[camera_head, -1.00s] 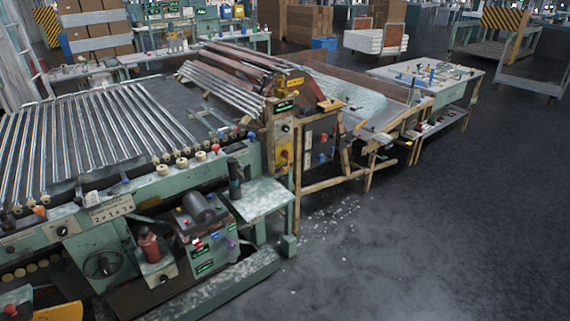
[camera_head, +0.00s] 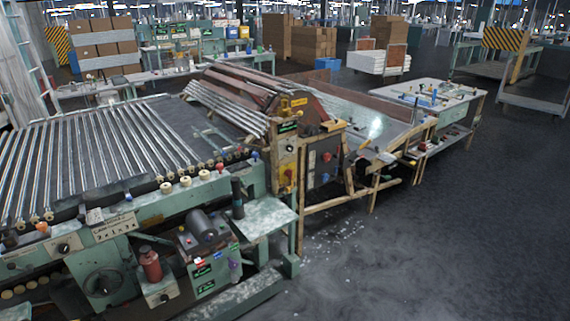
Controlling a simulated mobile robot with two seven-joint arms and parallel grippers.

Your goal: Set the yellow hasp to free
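Neither of my grippers is in view. I cannot make out a yellow hasp for certain at this distance. A yellow control panel (camera_head: 286,168) with a red knob is on the near end of the machine's middle section. A small yellow-orange piece (camera_head: 332,125) lies on top of the dark cabinet (camera_head: 322,160) beside it. Another small yellow bar (camera_head: 364,145) is at the near edge of the sloping metal table. Whether any of these is the hasp is too small to tell.
A long green machine with glass tubes (camera_head: 90,150) fills the left. A handwheel (camera_head: 102,282) and a red bottle (camera_head: 150,264) are at its front. A white worktable (camera_head: 425,92) stands behind at the right. Glass bits (camera_head: 335,240) lie on the floor. The dark floor at right is open.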

